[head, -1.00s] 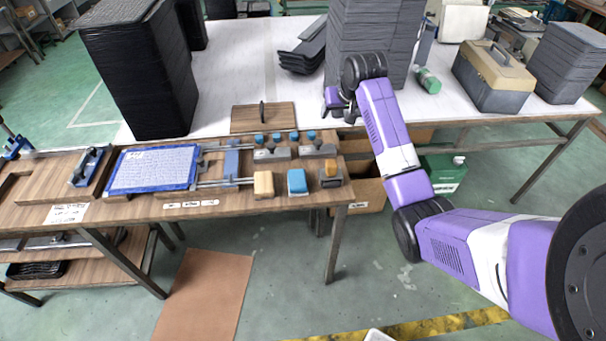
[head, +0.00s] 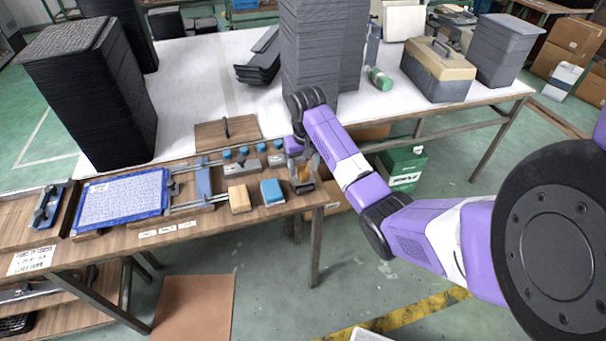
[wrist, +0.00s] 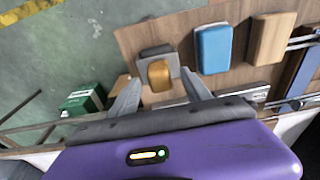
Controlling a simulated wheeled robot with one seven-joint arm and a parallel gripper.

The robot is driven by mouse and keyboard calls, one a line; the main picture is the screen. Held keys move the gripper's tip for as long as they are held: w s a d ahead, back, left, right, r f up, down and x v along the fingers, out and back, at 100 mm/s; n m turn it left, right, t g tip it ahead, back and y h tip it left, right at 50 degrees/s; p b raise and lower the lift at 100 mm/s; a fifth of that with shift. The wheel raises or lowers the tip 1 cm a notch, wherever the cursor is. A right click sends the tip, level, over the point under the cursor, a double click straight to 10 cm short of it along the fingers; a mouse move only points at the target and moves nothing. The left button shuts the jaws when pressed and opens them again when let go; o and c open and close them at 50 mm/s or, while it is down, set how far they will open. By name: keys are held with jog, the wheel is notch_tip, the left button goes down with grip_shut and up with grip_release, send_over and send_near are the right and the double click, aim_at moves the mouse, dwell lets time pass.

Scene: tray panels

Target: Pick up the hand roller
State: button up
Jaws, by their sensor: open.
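What looks like the hand roller, a grey piece with an orange-brown part, lies at the right end of the wooden bench (head: 205,226). In the wrist view this hand roller (wrist: 158,72) shows ahead, between the two finger tips. My gripper (wrist: 160,80) is open, with one finger on each side of the orange-brown part. No contact can be made out. In the head view my gripper (head: 303,168) is over that bench end and partly covers the roller.
A blue block (head: 272,191) and a tan block (head: 239,199) sit close by to the left. Behind are grey fixtures with blue knobs (head: 252,153). A tall grey panel stack (head: 320,50) stands behind my arm. A green box (head: 402,168) is on the floor to the right.

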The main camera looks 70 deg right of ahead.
jog(key=shift+d+f, duration=0.1)
jog(key=shift+f, duration=1)
grip_shut()
jog(key=shift+w, duration=0.1)
jog(key=shift+r, duration=0.2)
jog(key=shift+r, duration=0.65)
notch_tip(320, 180, up, 9)
jog(key=shift+r+b, duration=0.1)
jog(key=shift+b, duration=0.25)
notch_tip(320, 180, up, 9)
jog(key=p, duration=0.7)
